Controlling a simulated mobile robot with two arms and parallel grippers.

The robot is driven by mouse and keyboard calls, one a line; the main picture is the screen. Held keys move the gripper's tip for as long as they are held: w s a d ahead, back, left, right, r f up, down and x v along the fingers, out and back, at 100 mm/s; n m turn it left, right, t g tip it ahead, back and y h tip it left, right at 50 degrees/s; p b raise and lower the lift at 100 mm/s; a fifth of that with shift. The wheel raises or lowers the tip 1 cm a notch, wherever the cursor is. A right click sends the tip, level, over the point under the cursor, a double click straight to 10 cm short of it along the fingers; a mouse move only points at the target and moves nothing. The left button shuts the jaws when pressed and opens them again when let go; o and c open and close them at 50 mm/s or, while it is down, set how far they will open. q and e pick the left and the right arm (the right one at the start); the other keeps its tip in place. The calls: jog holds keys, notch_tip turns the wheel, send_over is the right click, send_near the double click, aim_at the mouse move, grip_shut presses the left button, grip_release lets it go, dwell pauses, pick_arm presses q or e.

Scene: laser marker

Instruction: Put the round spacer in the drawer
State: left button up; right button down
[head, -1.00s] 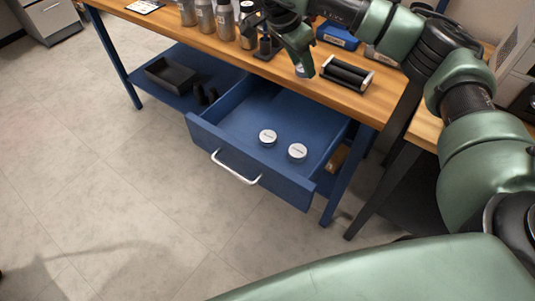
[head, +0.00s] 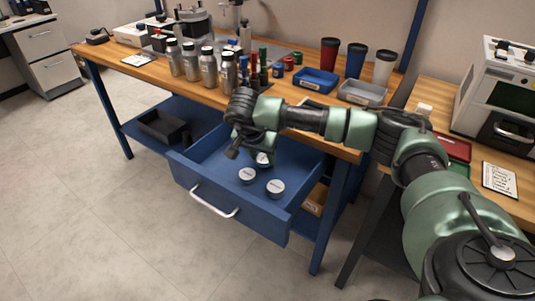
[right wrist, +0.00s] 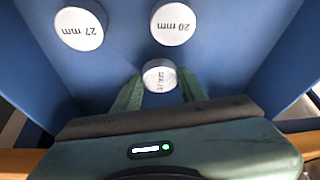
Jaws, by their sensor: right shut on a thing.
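The blue drawer (head: 213,195) is pulled open under the wooden bench. My right gripper (head: 260,164) is down inside it, near the back. It is shut on a round white-topped piece (head: 264,158), which I take to be the round spacer. In the right wrist view this piece (right wrist: 160,74) sits between the two green fingers (right wrist: 158,90), with small dark lettering on top that I cannot read surely. I cannot tell whether it touches the drawer floor. My left gripper is not in view.
Two round white-topped pieces lie in the drawer, marked 27 mm (right wrist: 80,29) and 20 mm (right wrist: 173,23) in the right wrist view. Metal bottles (head: 209,68), cups (head: 356,60) and trays (head: 316,82) stand on the bench. The drawer's left part has free floor.

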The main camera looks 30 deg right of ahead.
jog(key=shift+f, duration=0.3)
jog(key=w+d, duration=0.1)
jog(key=w+d+f, duration=0.1)
jog(key=d, duration=0.1)
jog(key=shift+w+d, duration=0.1)
jog(key=shift+d, duration=0.1)
jog(key=shift+f, duration=0.1)
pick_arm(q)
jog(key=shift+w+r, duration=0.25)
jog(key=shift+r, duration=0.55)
pick_arm(e)
jog(key=shift+f, duration=0.1)
jog(key=c, duration=1)
grip_release()
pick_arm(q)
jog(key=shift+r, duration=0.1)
pick_arm(e)
jog(key=shift+o, duration=1)
